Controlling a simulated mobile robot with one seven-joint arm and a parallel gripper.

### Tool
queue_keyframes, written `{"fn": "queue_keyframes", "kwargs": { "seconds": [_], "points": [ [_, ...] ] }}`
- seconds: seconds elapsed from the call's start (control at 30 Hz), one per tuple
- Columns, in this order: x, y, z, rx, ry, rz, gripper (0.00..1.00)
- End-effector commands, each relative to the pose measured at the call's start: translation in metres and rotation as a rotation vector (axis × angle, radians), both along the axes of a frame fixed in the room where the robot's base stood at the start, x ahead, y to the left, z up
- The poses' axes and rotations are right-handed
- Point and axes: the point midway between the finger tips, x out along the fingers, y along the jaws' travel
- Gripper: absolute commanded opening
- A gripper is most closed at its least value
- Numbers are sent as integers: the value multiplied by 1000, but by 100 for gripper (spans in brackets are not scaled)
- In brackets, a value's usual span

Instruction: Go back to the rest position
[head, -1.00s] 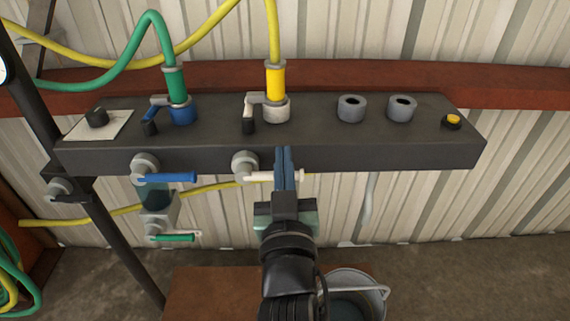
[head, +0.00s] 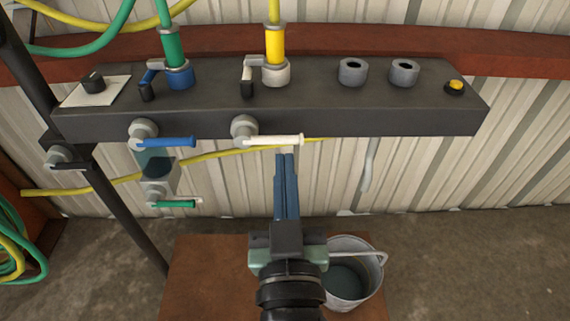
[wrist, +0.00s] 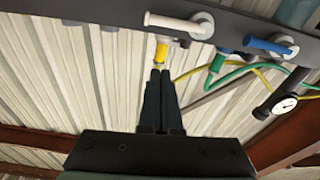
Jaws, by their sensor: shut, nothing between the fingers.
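My gripper (head: 286,156) is shut and empty, with its blue fingers together and pointing at the dark manifold bar (head: 330,124). In the head view its tips appear just below the white lever (head: 275,140), beside the bar's front face. A small gap shows between tips and lever. In the wrist view the gripper (wrist: 160,74) points up toward the bar, and the white lever (wrist: 175,22) is above the tips. The blue lever (head: 165,142) is to the left, and it also shows in the wrist view (wrist: 266,46).
A metal bucket (head: 366,300) stands right of my arm on a brown surface (head: 205,285). Green (head: 172,46) and yellow (head: 275,45) hose ends stand on the bar. Open floor (head: 470,260) lies to the right.

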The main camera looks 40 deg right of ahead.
Motion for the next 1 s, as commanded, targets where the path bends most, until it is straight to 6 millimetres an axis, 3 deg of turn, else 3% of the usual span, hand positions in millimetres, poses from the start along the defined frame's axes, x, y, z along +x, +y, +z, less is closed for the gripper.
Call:
{"fn": "queue_keyframes", "kwargs": {
  "seconds": [0.37, 0.47, 0.57, 0.77, 0.9, 1.0],
  "points": [
    [0, 0, 0, -1, 1, 0, 0],
    [6, 3, 10, -3, -22, 14, 0],
    [20, 15, 40, -7, -85, 59, 0],
    [49, 66, 143, -25, -292, 231, 0],
    [50, 107, 215, -48, -432, 362, 0],
    [43, 133, 257, -69, -515, 441, 0]
  ]
}}
